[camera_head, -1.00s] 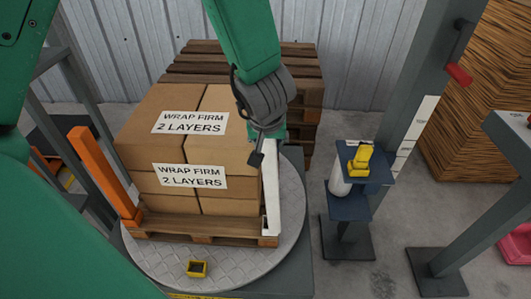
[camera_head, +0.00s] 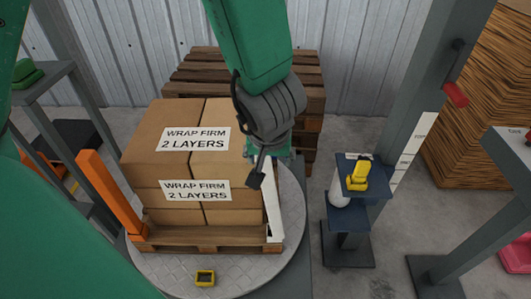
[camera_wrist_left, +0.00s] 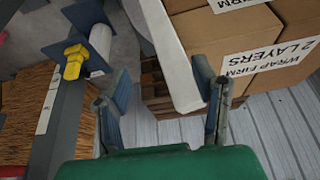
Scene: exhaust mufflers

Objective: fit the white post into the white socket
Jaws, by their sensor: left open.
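The white post (camera_head: 272,205) stands along the right front corner of the loaded pallet, beside the boxes. In the left wrist view the white post (camera_wrist_left: 165,50) runs down from the top, its near end between and just beyond the fingertips. My left gripper (camera_head: 265,168) is open at the post's upper end; its fingers also show apart in the left wrist view (camera_wrist_left: 163,85). I cannot tell if a finger touches the post. I cannot make out a white socket. My right gripper is not in view.
Boxes (camera_head: 170,155) fill the pallet on a round turntable (camera_head: 180,275). An orange post (camera_head: 108,192) stands at its left corner, a yellow socket (camera_head: 205,278) in front. A blue stand (camera_head: 350,215) with a yellow part (camera_head: 358,175) and grey column (camera_head: 425,95) stand right.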

